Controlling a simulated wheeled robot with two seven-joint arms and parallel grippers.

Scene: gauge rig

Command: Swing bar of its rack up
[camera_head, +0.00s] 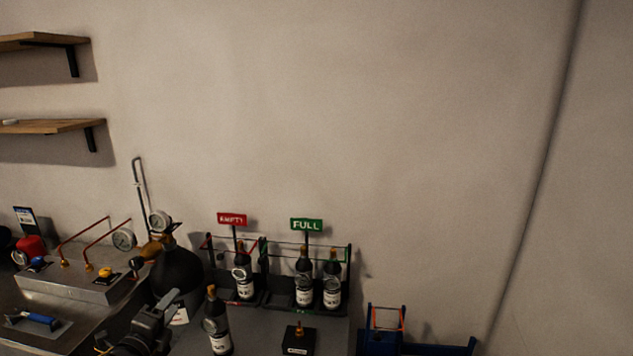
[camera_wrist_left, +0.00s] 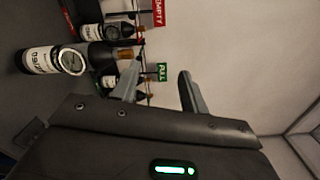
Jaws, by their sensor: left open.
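The rack under the red EMPTY sign (camera_head: 232,219) holds one dark bottle (camera_head: 243,276). The rack under the green FULL sign (camera_head: 306,225) holds two dark bottles, one (camera_head: 304,278) beside the other (camera_head: 332,282). Thin bars run along the upper part of both racks; their exact position is too small to tell. My left gripper (camera_head: 170,300) is left of and in front of the racks, apart from them. In the left wrist view its two fingers (camera_wrist_left: 158,90) are spread with nothing between them. My right gripper is not in view.
A loose bottle (camera_head: 218,325) stands on the bench right of my left gripper. A black block with a brass fitting (camera_head: 299,340) is in front of the racks. A large black cylinder (camera_head: 178,270) and gauge panel (camera_head: 85,285) are left. A blue stand (camera_head: 385,345) is lower right.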

